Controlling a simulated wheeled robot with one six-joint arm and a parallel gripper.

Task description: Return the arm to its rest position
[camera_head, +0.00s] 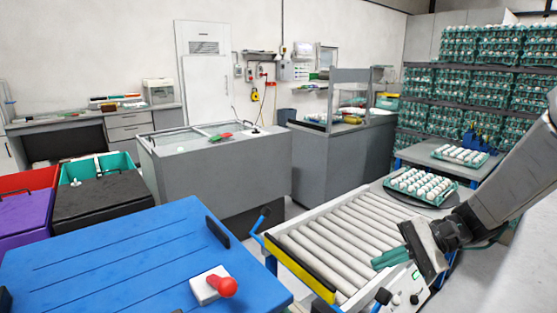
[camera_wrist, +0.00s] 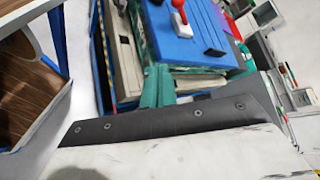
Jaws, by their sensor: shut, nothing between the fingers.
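My arm (camera_head: 505,180) reaches in from the right edge in the head view, angled down and to the left. My gripper (camera_head: 374,265) is at its end, with teal fingers pointing left above the near end of the roller conveyor. The fingers are shut and empty. In the wrist view my gripper (camera_wrist: 152,88) also shows, its teal fingers close together with the blue table top behind them.
A roller conveyor (camera_head: 318,251) lies under the gripper. A tray of eggs (camera_head: 423,186) sits at its far end, and another egg tray (camera_head: 460,154) stands behind. A blue table (camera_head: 120,265) with a red-handled white block (camera_head: 206,287) is at front left. Shelves of eggs (camera_head: 465,82) stand back right.

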